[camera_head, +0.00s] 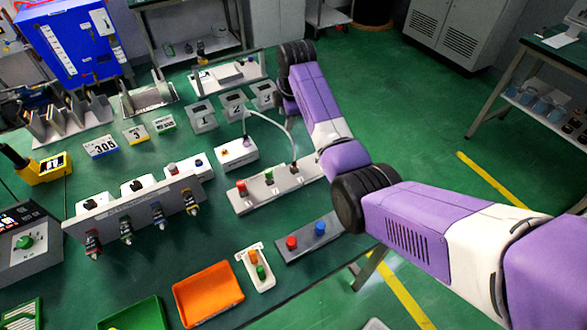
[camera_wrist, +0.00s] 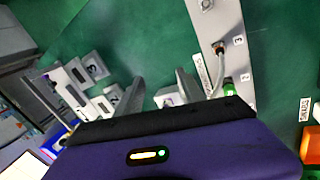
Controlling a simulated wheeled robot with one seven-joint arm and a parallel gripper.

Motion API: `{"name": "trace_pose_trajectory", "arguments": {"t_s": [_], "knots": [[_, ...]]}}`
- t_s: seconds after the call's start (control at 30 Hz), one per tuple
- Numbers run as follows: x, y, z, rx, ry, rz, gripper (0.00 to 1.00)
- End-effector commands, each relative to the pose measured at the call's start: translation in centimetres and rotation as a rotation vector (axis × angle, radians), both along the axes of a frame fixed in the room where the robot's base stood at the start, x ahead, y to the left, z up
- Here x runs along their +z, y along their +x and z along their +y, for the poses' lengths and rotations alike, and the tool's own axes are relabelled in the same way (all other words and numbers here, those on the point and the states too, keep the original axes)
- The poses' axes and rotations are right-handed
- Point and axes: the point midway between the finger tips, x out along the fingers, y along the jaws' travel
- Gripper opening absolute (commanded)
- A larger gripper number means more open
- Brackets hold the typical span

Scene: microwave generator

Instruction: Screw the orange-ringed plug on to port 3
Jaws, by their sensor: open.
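A grey port strip lies across the middle of the table (camera_head: 310,178); it also shows at upper right in the wrist view (camera_wrist: 240,66). A plug with a pale cable (camera_wrist: 221,46) stands at the port marked 3, with an orange-brown ring at its end. It also shows at the strip in the head view (camera_head: 294,165). I cannot tell whether its thread is engaged. A green cap (camera_wrist: 231,87) sits near the mark 2. My gripper (camera_wrist: 158,82) is open, its two grey fingers apart, with no object visible between them. The plug is to their right.
A rack with coloured connectors (camera_head: 140,212), an orange tray (camera_head: 208,293) and a red-and-blue button plate (camera_head: 308,239) are nearer. My arm crosses the table's right side.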

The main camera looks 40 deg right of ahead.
Motion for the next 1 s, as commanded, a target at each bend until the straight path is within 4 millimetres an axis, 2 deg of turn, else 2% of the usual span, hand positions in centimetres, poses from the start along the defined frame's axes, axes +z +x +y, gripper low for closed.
{"name": "trace_pose_trajectory", "arguments": {"t_s": [0.03, 0.1, 0.2, 0.27, 0.47, 0.8, 1.0], "knots": [[-1.5, -1.6, 0.8, 0.064, 0.021, 0.091, 0.45], [-3.1, -4.0, 1.9, 0.156, 0.050, 0.200, 0.45], [-3.5, -6.0, 2.8, 0.265, 0.078, 0.291, 0.45], [-3.5, -6.6, 3.1, 0.312, 0.084, 0.317, 0.45], [-4.5, -6.9, 3.2, 0.361, 0.084, 0.329, 0.45], [-9.5, -6.9, 3.3, 0.357, 0.083, 0.327, 0.45], [-11.1, -6.8, 3.2, 0.357, 0.082, 0.327, 0.45]]}}
